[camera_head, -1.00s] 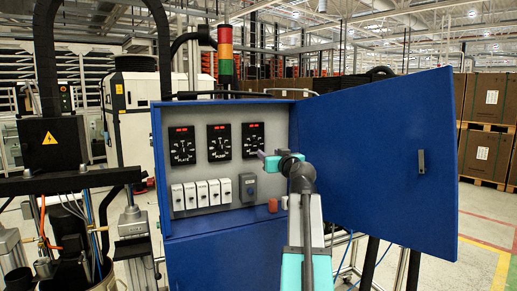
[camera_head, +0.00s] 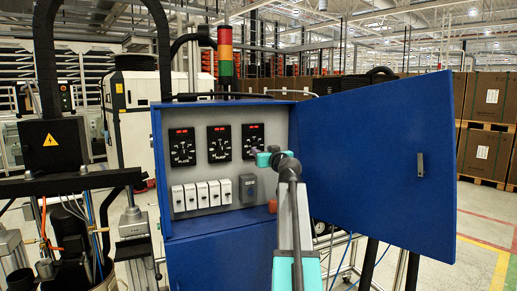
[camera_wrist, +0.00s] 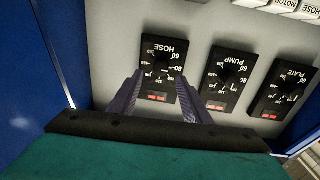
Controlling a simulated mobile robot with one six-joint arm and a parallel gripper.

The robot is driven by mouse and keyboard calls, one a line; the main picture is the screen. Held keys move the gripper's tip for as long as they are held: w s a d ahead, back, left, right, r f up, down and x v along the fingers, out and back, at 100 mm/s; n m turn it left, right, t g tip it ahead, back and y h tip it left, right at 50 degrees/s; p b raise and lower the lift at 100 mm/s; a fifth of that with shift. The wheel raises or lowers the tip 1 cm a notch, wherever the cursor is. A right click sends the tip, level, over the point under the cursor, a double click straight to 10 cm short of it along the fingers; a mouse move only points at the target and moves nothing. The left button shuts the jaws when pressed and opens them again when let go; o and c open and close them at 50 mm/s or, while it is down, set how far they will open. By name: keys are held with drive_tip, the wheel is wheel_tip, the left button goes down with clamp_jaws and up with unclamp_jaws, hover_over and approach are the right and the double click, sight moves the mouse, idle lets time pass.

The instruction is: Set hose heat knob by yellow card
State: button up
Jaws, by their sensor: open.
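The hose heat knob is on the black HOSE dial (camera_wrist: 160,62), which shows upside down in the wrist view. The same dial (camera_head: 252,135) is the rightmost of three in the open blue cabinet in the head view. Its lower part and label are hidden there by my gripper. My gripper (camera_wrist: 160,76) is open and empty. Its two fingers lie on either side of the HOSE dial in the picture; I cannot tell how far they are from its face. I see no yellow card in either view.
The PUMP dial (camera_head: 219,143) and PLATE dial (camera_head: 182,146) are left of the HOSE dial, with white switches (camera_head: 202,195) below. The open blue door (camera_head: 385,155) stands to the right of my arm. A light tower (camera_head: 225,55) rises behind the cabinet.

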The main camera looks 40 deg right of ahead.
sight(256, 147)
drive_tip(key=shift+p+x, duration=0.45)
drive_tip(key=shift+x, duration=2.25)
drive_tip(key=shift+a, duration=0.1)
drive_tip(key=c, duration=1)
drive_tip(key=shift+c, duration=0.2)
